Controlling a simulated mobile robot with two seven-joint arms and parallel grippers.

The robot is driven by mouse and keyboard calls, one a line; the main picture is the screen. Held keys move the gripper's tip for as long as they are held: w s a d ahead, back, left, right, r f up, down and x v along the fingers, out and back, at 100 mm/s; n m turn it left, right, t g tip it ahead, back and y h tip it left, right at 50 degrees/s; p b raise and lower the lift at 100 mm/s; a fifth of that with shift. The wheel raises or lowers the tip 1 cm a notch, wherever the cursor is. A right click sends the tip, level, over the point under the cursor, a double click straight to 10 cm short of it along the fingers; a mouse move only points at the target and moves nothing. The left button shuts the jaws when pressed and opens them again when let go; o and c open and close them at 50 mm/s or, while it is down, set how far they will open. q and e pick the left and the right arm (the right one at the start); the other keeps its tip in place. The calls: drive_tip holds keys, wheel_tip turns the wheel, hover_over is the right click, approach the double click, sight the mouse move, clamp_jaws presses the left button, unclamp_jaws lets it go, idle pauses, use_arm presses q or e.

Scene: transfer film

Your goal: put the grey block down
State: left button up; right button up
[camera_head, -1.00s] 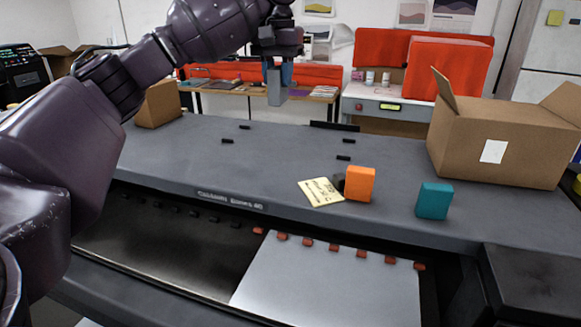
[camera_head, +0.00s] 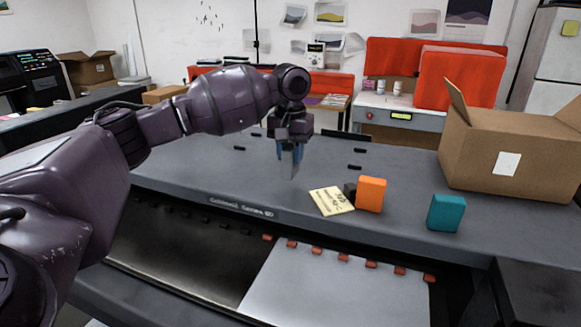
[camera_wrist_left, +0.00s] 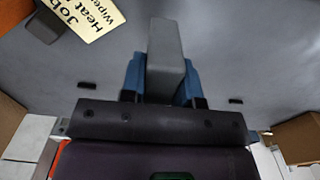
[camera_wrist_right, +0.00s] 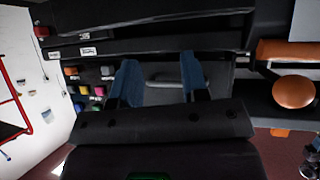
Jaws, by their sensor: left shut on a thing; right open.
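My left gripper (camera_head: 291,150) is shut on the grey block (camera_head: 291,161), which hangs upright between its blue fingers over the dark machine top (camera_head: 225,185). In the left wrist view the grey block (camera_wrist_left: 166,52) sticks out past the fingertips of the left gripper (camera_wrist_left: 164,75). I cannot tell for sure whether its lower end touches the top. My right gripper (camera_wrist_right: 162,75) shows only in its own wrist view, open and empty.
A yellow note (camera_head: 331,201) lies right of the block, beside an orange block (camera_head: 370,194) with a small dark piece behind it. A teal block (camera_head: 446,212) stands further right, before an open cardboard box (camera_head: 520,150). Small black pieces dot the top.

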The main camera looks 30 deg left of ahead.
sight(290, 168)
use_arm(q)
drive_tip(key=shift+f, duration=2)
drive_tip(key=shift+f, duration=0.1)
drive_tip(key=o, duration=0.9)
drive_tip(key=shift+o, duration=0.2)
wheel_tip(290, 168, up, 12)
drive_tip(key=shift+r+b, duration=0.1)
drive_tip(key=shift+b, duration=0.4)
